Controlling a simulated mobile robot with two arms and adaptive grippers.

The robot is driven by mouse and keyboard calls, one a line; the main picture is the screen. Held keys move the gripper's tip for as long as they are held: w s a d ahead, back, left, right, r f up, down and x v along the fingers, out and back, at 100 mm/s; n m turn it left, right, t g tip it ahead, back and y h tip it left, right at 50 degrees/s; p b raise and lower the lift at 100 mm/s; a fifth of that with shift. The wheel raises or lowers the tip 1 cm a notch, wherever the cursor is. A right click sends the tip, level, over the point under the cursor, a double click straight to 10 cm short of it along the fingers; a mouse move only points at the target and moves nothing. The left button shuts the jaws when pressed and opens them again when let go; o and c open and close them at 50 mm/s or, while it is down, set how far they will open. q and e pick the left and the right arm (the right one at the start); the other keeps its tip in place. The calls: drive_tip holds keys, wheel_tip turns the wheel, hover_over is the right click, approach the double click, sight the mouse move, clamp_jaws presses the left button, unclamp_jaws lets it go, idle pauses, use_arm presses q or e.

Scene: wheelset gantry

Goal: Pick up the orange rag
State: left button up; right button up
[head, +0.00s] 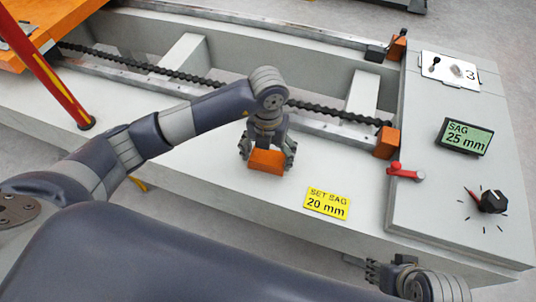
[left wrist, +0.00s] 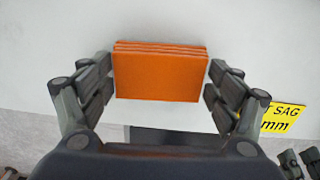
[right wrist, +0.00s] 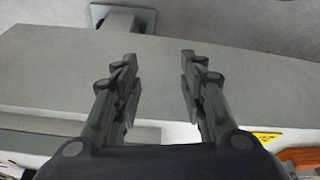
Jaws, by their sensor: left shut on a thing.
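The orange rag (head: 267,161) is a folded block on the grey gantry's front ledge, left of the yellow sag label. In the left wrist view the rag (left wrist: 160,74) shows its stacked folds between the fingers. My left gripper (head: 268,158) is over the rag with a finger at each side, shut on it. I cannot tell whether the rag is clear of the ledge. My right gripper (right wrist: 157,75) is open and empty in front of the grey gantry side; it shows at the bottom right of the head view (head: 378,272).
A yellow "SET SAG 20 mm" label (head: 327,203) lies right of the rag. A black chain (head: 335,114) runs behind my left gripper. A red lever (head: 405,172), a sag display (head: 464,137) and a black knob (head: 493,201) are on the right panel. A red post (head: 58,85) stands left.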

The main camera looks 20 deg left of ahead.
sight(272, 156)
use_arm(q)
drive_tip(key=shift+r, duration=0.45)
drive_tip(key=r, duration=0.1)
drive_tip(key=d+r, duration=0.1)
drive_tip(key=shift+w+r+p, duration=0.2)
drive_tip(key=shift+r+p, duration=0.15)
drive_tip(key=shift+p, duration=0.05)
drive_tip(key=w+d, duration=0.1)
drive_tip(key=d, duration=0.3)
drive_tip(key=w+d, duration=0.1)
drive_tip(key=d, duration=0.3)
drive_tip(key=w+d+r, duration=0.1)
drive_tip(key=d, duration=0.4)
drive_tip(key=shift+w, duration=0.35)
drive_tip(key=shift+w+d+r, duration=0.1)
drive_tip(key=shift+w+d, duration=0.1)
drive_tip(key=shift+d, duration=0.5)
use_arm(e)
drive_tip(key=shift+w+f, duration=0.2)
drive_tip(key=shift+w, duration=0.15)
use_arm(q)
drive_tip(key=shift+o, duration=0.6)
use_arm(e)
drive_tip(key=shift+s+a+f, duration=0.1)
drive_tip(key=shift+s, duration=0.1)
